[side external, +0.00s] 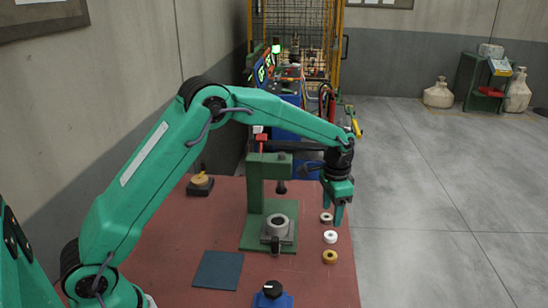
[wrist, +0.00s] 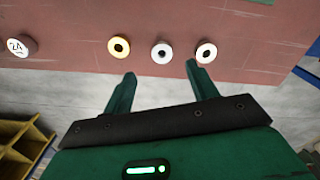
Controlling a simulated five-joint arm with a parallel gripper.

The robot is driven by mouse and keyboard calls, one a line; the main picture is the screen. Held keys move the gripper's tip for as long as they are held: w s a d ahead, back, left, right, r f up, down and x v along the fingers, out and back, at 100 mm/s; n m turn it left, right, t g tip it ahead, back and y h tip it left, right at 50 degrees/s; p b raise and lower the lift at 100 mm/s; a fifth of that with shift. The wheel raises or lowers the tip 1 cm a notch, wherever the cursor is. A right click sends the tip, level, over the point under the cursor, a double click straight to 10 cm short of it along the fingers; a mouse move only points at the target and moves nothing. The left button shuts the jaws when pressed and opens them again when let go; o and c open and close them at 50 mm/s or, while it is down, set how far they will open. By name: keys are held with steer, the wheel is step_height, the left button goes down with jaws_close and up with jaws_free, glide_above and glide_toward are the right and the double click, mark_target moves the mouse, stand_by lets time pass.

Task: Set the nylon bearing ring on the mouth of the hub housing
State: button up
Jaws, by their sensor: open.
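The white ring (side external: 330,237), which looks like the nylon bearing ring, lies flat on the table near its right edge, in the middle of a row of three rings. It also shows in the wrist view (wrist: 161,53). The hub housing (side external: 277,224), a grey open-topped cylinder, stands on the base of a green press, mouth up. My gripper (side external: 338,216) is open and empty above the table's right edge, beside the row. In the wrist view its fingers (wrist: 161,71) are spread apart, with the white ring just beyond and between the tips.
A yellowish ring (side external: 329,257) and a pale ring (side external: 326,217) flank the white one closely. The green press frame (side external: 256,190) rises behind the housing. A dark mat (side external: 218,270), a blue device (side external: 272,298) and a dark block (side external: 199,188) also occupy the red table (side external: 320,285).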

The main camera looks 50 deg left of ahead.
mark_target(331, 235)
steer(key=shift+w+f, duration=0.2)
steer(key=shift+f, duration=1.9)
steer(key=shift+w+f, duration=0.15)
steer(key=shift+f, duration=1.95)
steer(key=c, duration=1)
steer(key=shift+c, duration=0.3)
steer(key=shift+r, duration=0.2)
steer(key=shift+r, duration=0.6)
steer(key=r, duration=0.3)
steer(key=shift+s+d, duration=0.2)
steer(key=shift+d, duration=0.2)
steer(key=s+d+r, duration=0.6)
steer(key=d, duration=0.2)
steer(key=shift+s+d+r, duration=0.25)
steer(key=shift+s+d, duration=0.05)
steer(key=shift+s, duration=0.05)
